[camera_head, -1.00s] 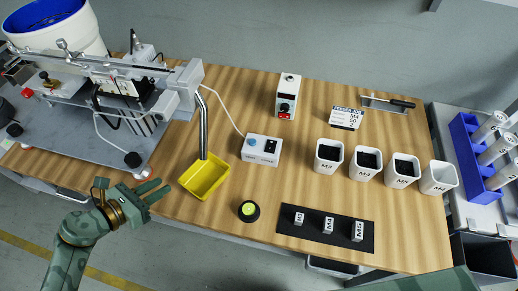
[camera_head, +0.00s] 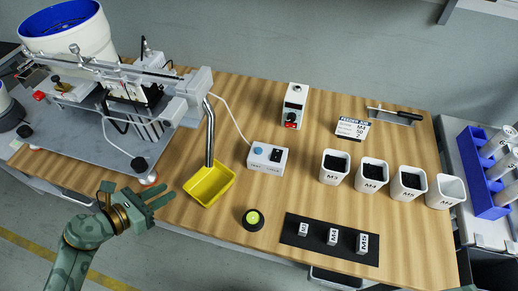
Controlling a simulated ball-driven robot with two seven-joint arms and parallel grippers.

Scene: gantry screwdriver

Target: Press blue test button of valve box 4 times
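The valve box (camera_head: 267,159) is a small white box near the middle of the wooden table. Its round blue test button (camera_head: 258,150) is on the left of its top face, with a dark switch (camera_head: 276,155) to the right. A white cable runs from it towards the back left. My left gripper (camera_head: 165,190) is off the table's front left edge, left of the yellow tray and well apart from the valve box. Its two fingers are parted with nothing between them. My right gripper is not in view.
A yellow tray (camera_head: 226,183) under a metal tube (camera_head: 209,130) stands between my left gripper and the valve box. White cups (camera_head: 333,175) and a black mat (camera_head: 293,238) are to the right. Table around the valve box is clear.

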